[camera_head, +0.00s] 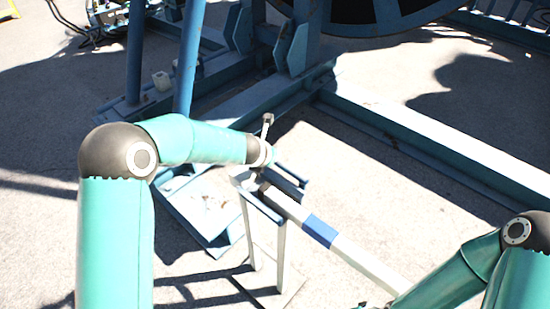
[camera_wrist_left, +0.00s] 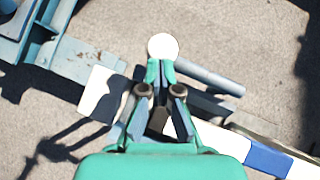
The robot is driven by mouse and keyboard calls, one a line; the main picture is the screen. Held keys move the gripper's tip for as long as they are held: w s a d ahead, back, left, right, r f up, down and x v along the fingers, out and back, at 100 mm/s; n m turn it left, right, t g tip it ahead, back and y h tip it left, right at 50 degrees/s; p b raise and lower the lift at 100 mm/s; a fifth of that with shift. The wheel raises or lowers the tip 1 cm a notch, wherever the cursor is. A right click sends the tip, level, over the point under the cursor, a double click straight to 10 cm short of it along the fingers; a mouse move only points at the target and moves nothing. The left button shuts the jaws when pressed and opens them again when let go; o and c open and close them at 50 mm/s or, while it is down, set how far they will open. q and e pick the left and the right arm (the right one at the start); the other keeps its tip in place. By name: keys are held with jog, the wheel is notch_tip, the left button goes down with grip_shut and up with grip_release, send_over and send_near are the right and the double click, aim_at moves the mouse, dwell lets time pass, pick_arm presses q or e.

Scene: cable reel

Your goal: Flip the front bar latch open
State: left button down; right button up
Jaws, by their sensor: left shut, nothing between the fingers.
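The bar (camera_head: 335,242), white with a blue band, lies on a blue-grey stand (camera_head: 283,245). At the stand's head, a short upright handle with a rounded end (camera_head: 267,119) rises just beyond my left wrist; it appears to be the latch. In the left wrist view a pale round knob (camera_wrist_left: 163,46) shows just ahead of my left gripper (camera_wrist_left: 160,72). The gripper's fingers are shut and empty, and the tips appear close to the knob; I cannot tell if they touch. The left wrist hides most of the latch's base in the head view.
A large blue reel frame (camera_head: 290,90) with a long beam (camera_head: 430,150) stands behind the stand. A blue post (camera_head: 188,60) rises behind my left arm. Sunlit concrete (camera_head: 400,80) is mostly clear. My right forearm is at lower right.

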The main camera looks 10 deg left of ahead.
pick_arm(q)
jog(key=shift+a+f, duration=0.1)
jog(key=shift+a, duration=0.15)
jog(key=shift+s+a, duration=0.1)
jog(key=shift+s, duration=0.05)
jog(key=s+a+f+p+v, duration=0.1)
jog(key=a+v, duration=0.1)
jog(key=v, duration=1)
jog(key=shift+s, duration=0.35)
